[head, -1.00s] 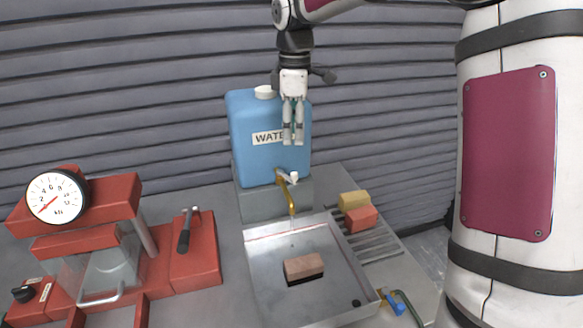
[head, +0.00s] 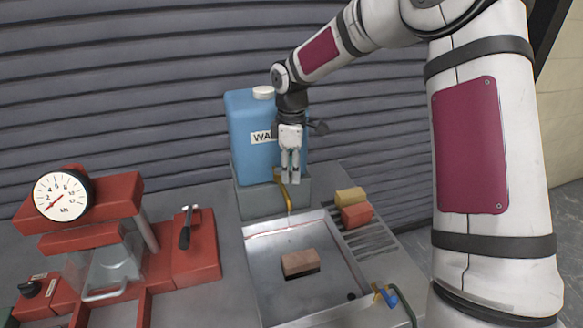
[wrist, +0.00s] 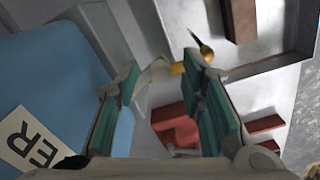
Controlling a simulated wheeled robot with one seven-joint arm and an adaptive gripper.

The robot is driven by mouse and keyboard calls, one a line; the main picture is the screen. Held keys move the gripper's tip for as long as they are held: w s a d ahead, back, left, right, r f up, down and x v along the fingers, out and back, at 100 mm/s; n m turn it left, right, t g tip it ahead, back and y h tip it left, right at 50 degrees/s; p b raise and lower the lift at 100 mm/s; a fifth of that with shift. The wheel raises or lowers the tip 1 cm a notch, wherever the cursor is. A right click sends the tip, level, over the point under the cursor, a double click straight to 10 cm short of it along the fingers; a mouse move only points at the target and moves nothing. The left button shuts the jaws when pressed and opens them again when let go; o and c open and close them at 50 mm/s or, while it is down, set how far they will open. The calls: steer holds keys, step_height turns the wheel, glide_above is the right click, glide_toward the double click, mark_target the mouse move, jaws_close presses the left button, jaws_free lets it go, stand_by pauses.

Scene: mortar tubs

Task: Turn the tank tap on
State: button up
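The blue water tank (head: 248,150) stands on a grey block behind the sink, its label partly covered by my gripper. Its brass tap (head: 291,198) points down over the sink. My gripper (head: 290,181) hangs fingers-down in front of the tank, at the tap's top, and hides the tap's handle in the head view. In the wrist view the teal-padded fingers are apart. The pale tap handle (wrist: 155,74) shows between their tips, with the brass spout (wrist: 198,54) beyond. I cannot tell whether the fingers touch the handle, or whether water runs.
The metal sink (head: 262,290) holds a brown brick (head: 300,262). A yellow block (head: 350,196) and a red block (head: 357,214) lie on the ribbed drainer at right. A red press with a gauge (head: 62,194) stands at left. A blue-handled thing (head: 385,294) is at front right.

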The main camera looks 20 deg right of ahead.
jaws_close()
steer(key=shift+s+a+m, duration=0.15)
steer(key=shift+a+m, duration=0.2)
steer(key=shift+m, duration=0.4)
steer(key=shift+s+a+m, duration=0.1)
steer(key=shift+a+m, duration=0.25)
steer(key=shift+m, duration=0.4)
jaws_free()
steer(key=shift+r, duration=0.1)
step_height(320, 180, up, 12)
